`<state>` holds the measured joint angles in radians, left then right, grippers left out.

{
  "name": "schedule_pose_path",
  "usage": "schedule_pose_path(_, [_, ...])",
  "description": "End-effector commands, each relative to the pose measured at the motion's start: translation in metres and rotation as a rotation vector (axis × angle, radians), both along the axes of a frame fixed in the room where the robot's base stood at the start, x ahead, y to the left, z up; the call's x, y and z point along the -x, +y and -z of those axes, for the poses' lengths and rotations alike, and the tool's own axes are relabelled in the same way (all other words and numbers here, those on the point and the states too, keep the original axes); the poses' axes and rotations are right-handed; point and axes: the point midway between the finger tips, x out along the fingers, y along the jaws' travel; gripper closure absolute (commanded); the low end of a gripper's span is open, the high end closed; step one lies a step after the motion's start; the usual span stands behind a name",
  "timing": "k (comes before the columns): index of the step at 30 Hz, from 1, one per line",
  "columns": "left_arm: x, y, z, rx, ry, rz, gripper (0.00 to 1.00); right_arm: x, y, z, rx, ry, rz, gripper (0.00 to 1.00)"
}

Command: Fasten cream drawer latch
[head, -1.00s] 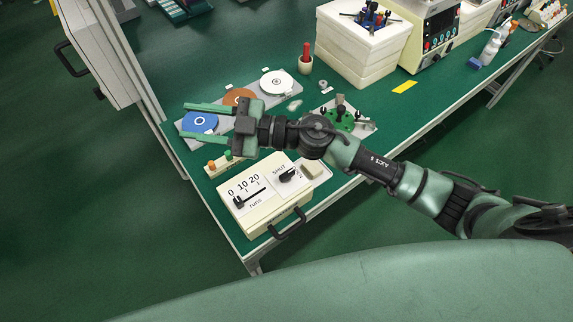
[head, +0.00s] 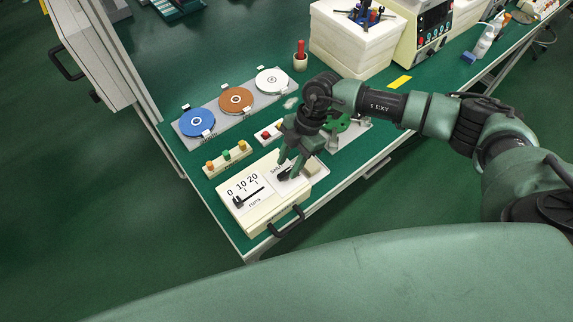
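The cream drawer box (head: 262,219) stands at the near end of the green bench, with a black handle (head: 287,221) on its front. Its top has a white plate with a "0 10 20 runs" scale and a black slider (head: 238,201). Beside it is a second white plate with partly covered lettering and the black latch lever (head: 284,174). My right gripper (head: 287,172) points down over this latch, its two green fingers apart, with the lever close to the fingertips. I cannot tell whether they touch it. My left gripper is not in view.
Behind the box lie a strip with coloured knobs (head: 227,156) and a grey tray with blue (head: 197,121), brown (head: 236,100) and white discs (head: 272,80). A green fixture (head: 341,126) sits beneath my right arm. A white block stack (head: 352,45) stands farther back.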

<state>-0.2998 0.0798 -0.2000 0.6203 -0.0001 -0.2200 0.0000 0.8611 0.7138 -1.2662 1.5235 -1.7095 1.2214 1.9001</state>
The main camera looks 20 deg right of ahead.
Motion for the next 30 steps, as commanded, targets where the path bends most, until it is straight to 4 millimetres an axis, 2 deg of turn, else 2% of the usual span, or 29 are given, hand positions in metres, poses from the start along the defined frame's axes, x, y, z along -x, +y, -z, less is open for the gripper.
schedule_pose_path(6, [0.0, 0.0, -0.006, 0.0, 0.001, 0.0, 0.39, 0.003, 0.008, 0.019, -0.001, 0.0, 0.0, 0.62])
schedule_pose_path(14, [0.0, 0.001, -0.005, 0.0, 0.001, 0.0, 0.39, 0.003, 0.009, 0.021, -0.002, -0.001, -0.001, 0.62])
schedule_pose_path(15, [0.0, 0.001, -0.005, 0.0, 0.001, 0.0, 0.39, 0.003, 0.009, 0.021, -0.002, -0.001, -0.001, 0.65])
schedule_pose_path(19, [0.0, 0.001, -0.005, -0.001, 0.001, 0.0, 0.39, 0.003, 0.009, 0.021, -0.002, -0.001, -0.001, 1.0])
schedule_pose_path(30, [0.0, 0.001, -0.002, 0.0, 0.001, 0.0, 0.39, 0.002, 0.009, 0.021, -0.003, -0.002, -0.029, 1.0])
